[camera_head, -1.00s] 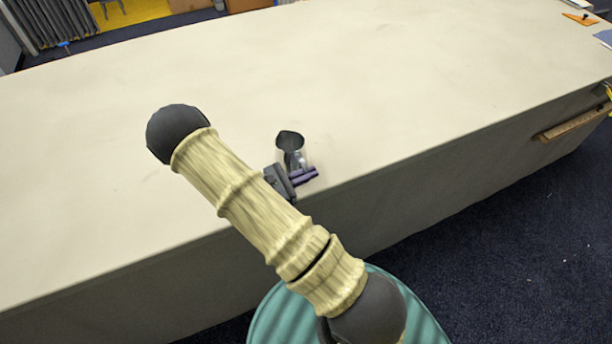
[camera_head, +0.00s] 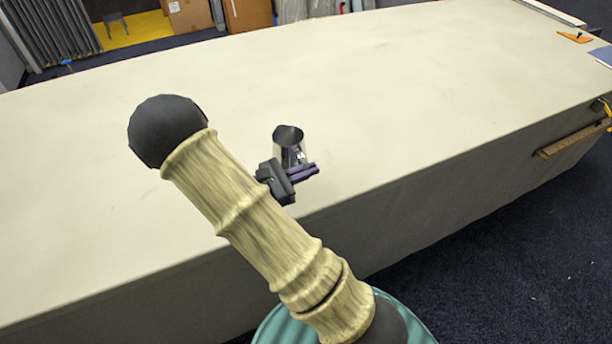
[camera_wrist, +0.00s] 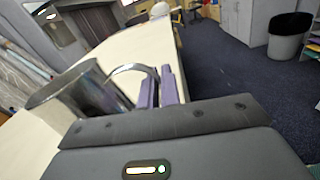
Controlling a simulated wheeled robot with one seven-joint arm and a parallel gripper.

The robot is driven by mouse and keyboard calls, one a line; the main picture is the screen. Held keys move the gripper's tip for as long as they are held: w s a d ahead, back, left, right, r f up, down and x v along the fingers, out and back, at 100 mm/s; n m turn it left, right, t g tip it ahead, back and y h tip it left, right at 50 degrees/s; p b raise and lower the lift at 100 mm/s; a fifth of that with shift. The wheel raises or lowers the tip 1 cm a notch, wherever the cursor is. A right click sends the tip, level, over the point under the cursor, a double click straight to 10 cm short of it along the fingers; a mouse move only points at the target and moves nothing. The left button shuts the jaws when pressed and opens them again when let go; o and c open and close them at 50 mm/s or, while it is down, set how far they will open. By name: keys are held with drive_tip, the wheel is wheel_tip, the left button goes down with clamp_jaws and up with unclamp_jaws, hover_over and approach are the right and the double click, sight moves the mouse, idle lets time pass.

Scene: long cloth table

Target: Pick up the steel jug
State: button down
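The steel jug (camera_head: 288,134) is a shiny, open-topped pitcher near the front edge of the cloth table (camera_head: 420,110). It is upright or nearly so. My gripper (camera_head: 304,172) is at the jug's near side, its purple fingers in front of the jug's lower part. In the wrist view the jug (camera_wrist: 72,98) is on the left, and its curved handle runs to the purple fingers (camera_wrist: 159,90). The fingers are close together, shut on the handle. The grip point itself is partly hidden. The jug appears to be off the cloth, though its base is hidden.
The tabletop around the jug is clear. An orange item (camera_head: 575,37) lies at the far right end. A wooden strip (camera_head: 572,134) sticks out from the table's right side. Dark carpet (camera_head: 520,250) lies in front.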

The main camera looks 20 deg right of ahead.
drive_tip(key=shift+r, duration=0.3)
idle(0.5)
